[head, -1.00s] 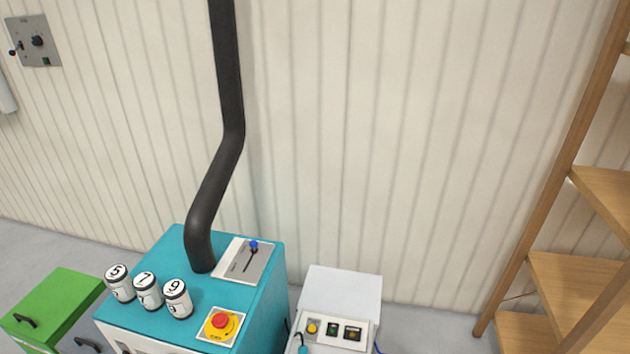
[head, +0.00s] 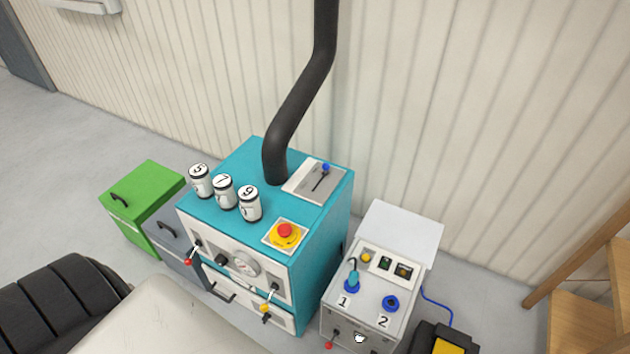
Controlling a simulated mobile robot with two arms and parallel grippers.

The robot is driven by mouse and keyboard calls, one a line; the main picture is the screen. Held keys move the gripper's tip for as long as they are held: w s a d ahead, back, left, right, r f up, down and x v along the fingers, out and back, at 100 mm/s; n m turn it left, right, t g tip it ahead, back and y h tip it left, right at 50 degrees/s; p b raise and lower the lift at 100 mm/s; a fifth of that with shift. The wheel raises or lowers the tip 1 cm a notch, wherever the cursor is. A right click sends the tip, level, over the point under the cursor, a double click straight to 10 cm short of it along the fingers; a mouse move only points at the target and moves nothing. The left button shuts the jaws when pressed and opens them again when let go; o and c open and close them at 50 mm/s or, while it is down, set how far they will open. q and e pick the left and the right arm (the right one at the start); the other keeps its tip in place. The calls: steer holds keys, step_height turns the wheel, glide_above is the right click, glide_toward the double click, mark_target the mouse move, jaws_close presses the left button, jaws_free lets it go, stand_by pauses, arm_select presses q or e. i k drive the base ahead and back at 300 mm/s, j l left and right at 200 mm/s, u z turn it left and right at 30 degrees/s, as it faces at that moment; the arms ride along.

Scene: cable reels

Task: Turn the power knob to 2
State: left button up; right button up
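No label marks a power knob, so I cannot tell which control it is. The white-grey control box (head: 402,233) stands right of the teal machine (head: 323,235). Its sloped panel has blue sockets marked 1 (head: 351,286) and 2 (head: 390,303); a plug with a dark cable sits in socket 1. Its front, partly cut off below, has a small white round part (head: 358,337) and a red-tipped lever (head: 328,345). The teal machine's front has a black knob (head: 221,259), a round gauge (head: 245,264) and levers. Neither gripper is in view.
Three numbered white canisters (head: 223,192), a red stop button (head: 285,231) and a blue-tipped slider (head: 325,168) are on the teal machine. Green (head: 145,195) and grey cabinets stand left. A black and yellow object (head: 448,345) and wooden shelves (head: 590,275) are right.

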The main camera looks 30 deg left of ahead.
mark_target(222, 261)
steer(key=u, duration=1.7)
